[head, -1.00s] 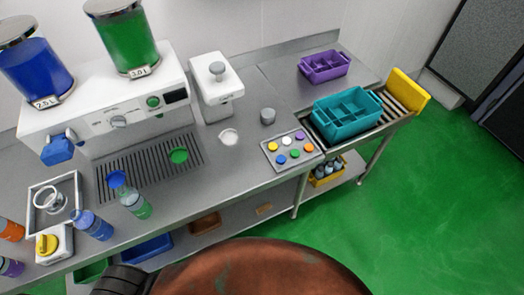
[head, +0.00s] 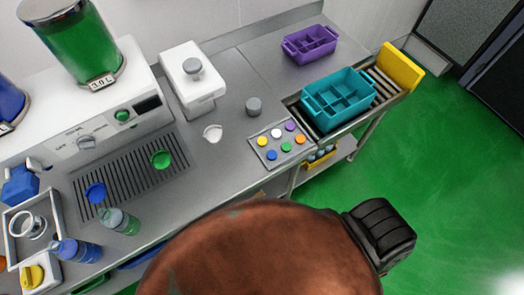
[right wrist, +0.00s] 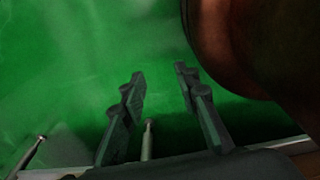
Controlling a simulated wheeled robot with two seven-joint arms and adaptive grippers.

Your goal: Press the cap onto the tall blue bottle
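A blue bottle (head: 80,251) stands near the front edge of the counter at the lower left of the head view; whether a cap is on it is too small to tell. A small tray (head: 258,150) farther right holds several coloured caps, among them a blue cap (head: 271,155) at its front. My right gripper (right wrist: 157,95) shows in the right wrist view with its two dark fingers apart and nothing between them, over the green floor. Neither gripper's fingers show in the head view, and my left gripper is out of sight.
A green-tinted bottle (head: 120,221) stands beside the blue one. A drip grille (head: 130,170) carries a green disc (head: 161,159) and a blue disc (head: 95,193). A teal crate (head: 340,98) and purple crate (head: 309,45) are at the right. Counter space between grille and cap tray is mostly clear.

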